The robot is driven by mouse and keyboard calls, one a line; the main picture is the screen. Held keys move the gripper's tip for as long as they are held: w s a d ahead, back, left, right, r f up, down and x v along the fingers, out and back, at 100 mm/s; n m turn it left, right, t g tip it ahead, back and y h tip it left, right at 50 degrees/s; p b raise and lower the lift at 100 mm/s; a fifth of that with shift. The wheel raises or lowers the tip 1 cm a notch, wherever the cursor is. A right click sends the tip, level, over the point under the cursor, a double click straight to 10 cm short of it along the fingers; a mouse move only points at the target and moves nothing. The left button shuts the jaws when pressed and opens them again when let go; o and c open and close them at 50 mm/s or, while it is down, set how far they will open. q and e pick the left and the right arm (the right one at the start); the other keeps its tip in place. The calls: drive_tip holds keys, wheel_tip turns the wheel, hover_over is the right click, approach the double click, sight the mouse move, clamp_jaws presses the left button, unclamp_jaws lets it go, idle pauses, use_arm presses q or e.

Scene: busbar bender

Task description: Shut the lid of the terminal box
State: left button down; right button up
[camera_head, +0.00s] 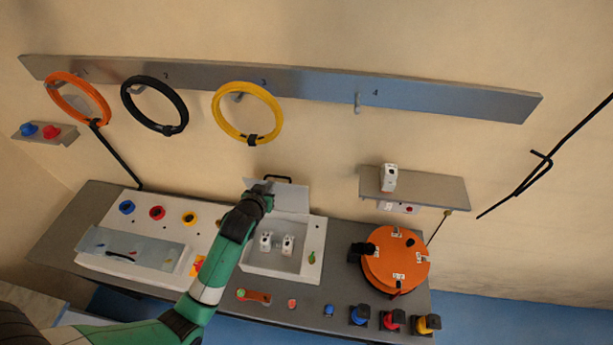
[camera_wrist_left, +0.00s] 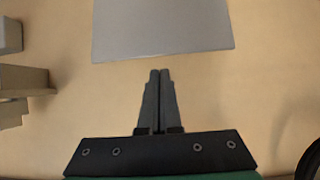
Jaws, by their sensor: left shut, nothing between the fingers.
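The terminal box (camera_head: 312,262) is an open, light grey box in the middle of the bench, with two white modules (camera_head: 287,244) inside. In the left wrist view the gripper (camera_wrist_left: 160,72) is shut and empty, pointing at a grey plate (camera_wrist_left: 163,28), with a gap between. My right gripper is not in view.
Left of the box is a panel with coloured knobs (camera_head: 157,212) and a clear cover. An orange round fixture (camera_head: 397,260) stands to the right. Coloured rings (camera_head: 247,113) hang from a wall rail (camera_head: 420,97). A small shelf (camera_head: 430,189) holds a white module.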

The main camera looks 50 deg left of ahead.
sight(276, 177)
use_arm(q)
drive_tip(key=b+x, duration=0.1)
drive_tip(key=x, duration=0.4)
drive_tip(key=b+x, duration=0.2)
drive_tip(key=x, duration=0.3)
drive_tip(key=shift+s+a+r, duration=0.2)
drive_tip(key=shift+a, duration=0.1)
